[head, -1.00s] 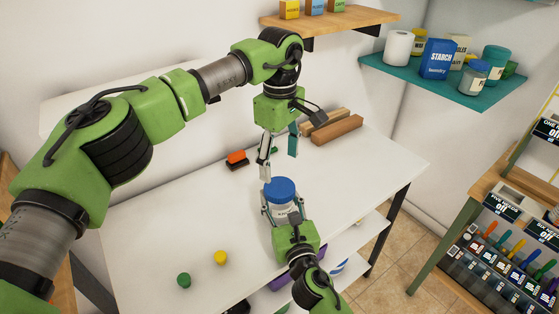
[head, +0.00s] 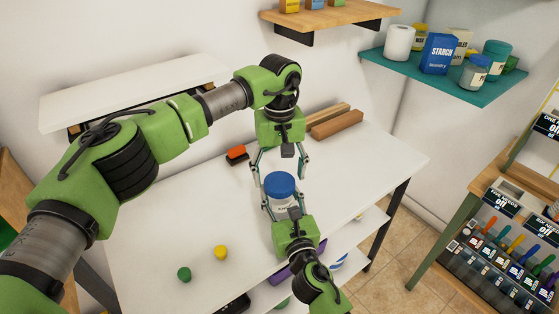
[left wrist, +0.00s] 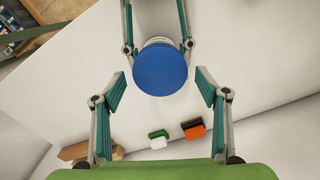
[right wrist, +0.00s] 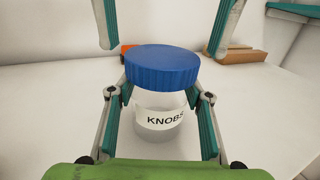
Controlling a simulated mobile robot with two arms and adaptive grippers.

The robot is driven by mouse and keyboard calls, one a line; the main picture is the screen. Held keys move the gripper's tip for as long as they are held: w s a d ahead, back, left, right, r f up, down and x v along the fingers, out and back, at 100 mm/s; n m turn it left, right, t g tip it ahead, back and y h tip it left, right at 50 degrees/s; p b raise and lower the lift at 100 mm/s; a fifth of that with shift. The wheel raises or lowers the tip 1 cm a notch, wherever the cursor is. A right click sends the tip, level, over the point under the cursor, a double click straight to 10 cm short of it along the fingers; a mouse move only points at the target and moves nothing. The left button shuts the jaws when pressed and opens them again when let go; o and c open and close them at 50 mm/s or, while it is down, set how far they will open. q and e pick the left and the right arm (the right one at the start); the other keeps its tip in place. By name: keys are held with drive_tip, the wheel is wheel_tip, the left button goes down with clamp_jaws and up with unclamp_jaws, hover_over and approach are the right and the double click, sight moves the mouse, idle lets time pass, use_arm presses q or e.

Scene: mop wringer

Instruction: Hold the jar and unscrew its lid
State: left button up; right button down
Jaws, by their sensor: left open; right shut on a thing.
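A clear jar labelled KNOBS (right wrist: 160,118) stands upright on the white table, with a blue lid (head: 280,185) on it. The lid also shows from above in the left wrist view (left wrist: 161,69) and from the side in the right wrist view (right wrist: 162,66). My right gripper (right wrist: 160,92) is shut on the jar's body below the lid.
An orange brush (head: 236,152) and wooden blocks (head: 336,122) lie at the table's back. Green (head: 184,274) and yellow (head: 221,252) round pieces lie at the front left. The white table (head: 170,220) is otherwise mostly clear. A teal shelf (head: 440,80) holds containers at right.

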use_arm(q)
drive_tip(key=shift+f, duration=1)
drive_tip(key=shift+c, duration=0.2)
